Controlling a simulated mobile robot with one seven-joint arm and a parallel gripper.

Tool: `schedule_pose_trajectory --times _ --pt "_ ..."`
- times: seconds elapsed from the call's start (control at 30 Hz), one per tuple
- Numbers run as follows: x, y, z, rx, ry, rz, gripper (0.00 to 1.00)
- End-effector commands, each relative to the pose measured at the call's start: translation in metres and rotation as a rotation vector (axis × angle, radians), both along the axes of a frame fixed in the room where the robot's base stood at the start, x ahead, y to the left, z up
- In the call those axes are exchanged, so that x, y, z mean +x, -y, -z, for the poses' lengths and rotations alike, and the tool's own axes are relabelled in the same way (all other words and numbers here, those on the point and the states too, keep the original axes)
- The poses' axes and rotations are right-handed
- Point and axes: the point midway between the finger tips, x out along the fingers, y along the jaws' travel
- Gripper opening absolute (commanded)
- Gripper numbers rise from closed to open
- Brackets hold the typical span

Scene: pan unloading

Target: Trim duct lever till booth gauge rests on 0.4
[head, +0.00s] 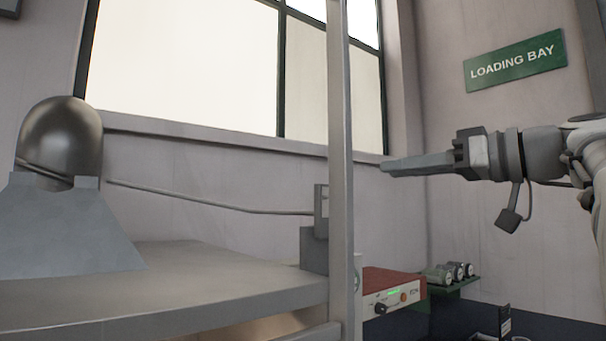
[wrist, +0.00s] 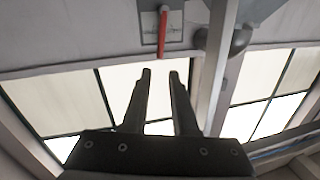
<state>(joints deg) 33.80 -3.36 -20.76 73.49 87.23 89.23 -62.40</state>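A red lever (wrist: 162,34) hangs from a pale plate (wrist: 178,22) at the top of the wrist view, and I take it for the duct lever. My gripper (wrist: 160,74) is below it in that view, fingers apart with an empty gap. The lever lies just beyond the fingertips and I see no contact. In the head view my gripper (head: 386,167) is at the right, pointing left, beside a grey upright post. The lever is not visible there. I cannot identify the booth gauge, and no gauge reading is legible.
A grey post (head: 341,130) stands before the window (head: 190,60). A bench (head: 200,282) at left bears a domed metal piece (head: 62,138) on a grey base. A red-topped box (head: 392,290) and a green shelf (head: 445,286) with round items sit low right.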

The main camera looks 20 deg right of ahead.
Motion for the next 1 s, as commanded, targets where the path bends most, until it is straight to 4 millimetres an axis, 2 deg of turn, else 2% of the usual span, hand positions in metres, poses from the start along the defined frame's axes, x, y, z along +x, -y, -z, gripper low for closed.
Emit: schedule_pose_trajectory --times 0.2,0.4,1.0 --pt "-0.039 0.027 0.000 -0.001 0.000 0.005 0.27" --pt "-0.057 0.039 -0.002 0.000 0.000 0.002 0.27" --pt "-0.061 0.041 -0.001 0.000 -0.001 0.000 0.27"
